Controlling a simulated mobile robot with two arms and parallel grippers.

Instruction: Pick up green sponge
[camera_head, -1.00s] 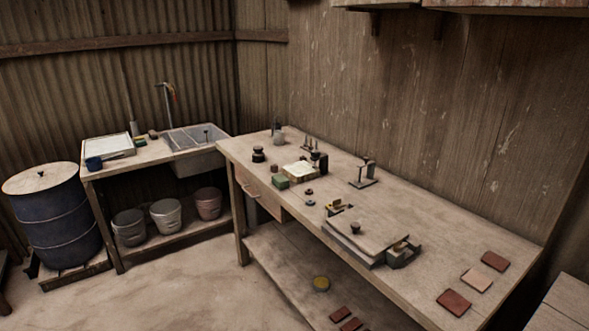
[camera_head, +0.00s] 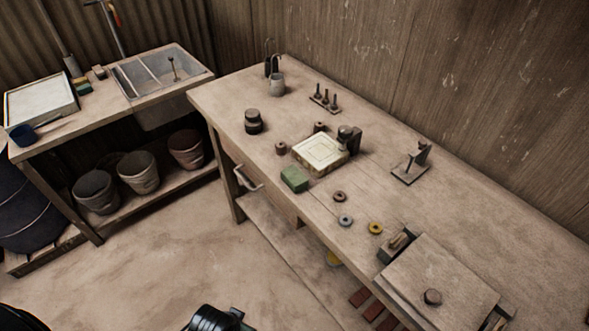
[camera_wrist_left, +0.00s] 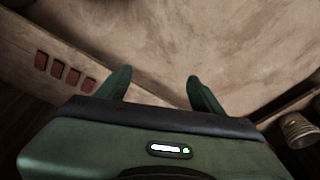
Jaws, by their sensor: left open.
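A green sponge (camera_head: 295,179), a small block, lies on the long workbench near its front edge, just left of a pale square mould (camera_head: 320,153). A smaller green and yellow block (camera_head: 82,87) lies on the sink table at the far left. My left gripper (camera_wrist_left: 158,76) is open and empty in the left wrist view, with bare floor beyond its fingers; the sponge is not seen there. In the head view only a dark part of my own body shows at the bottom, well away from the sponge. My right gripper is not in view.
Dark weights (camera_head: 254,122) stand behind the sponge, and small rings (camera_head: 345,221) lie to its right. A press with a flat plate (camera_head: 440,279) fills the bench's near end. Buckets (camera_head: 138,172) stand under the sink table. The floor before the bench is open.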

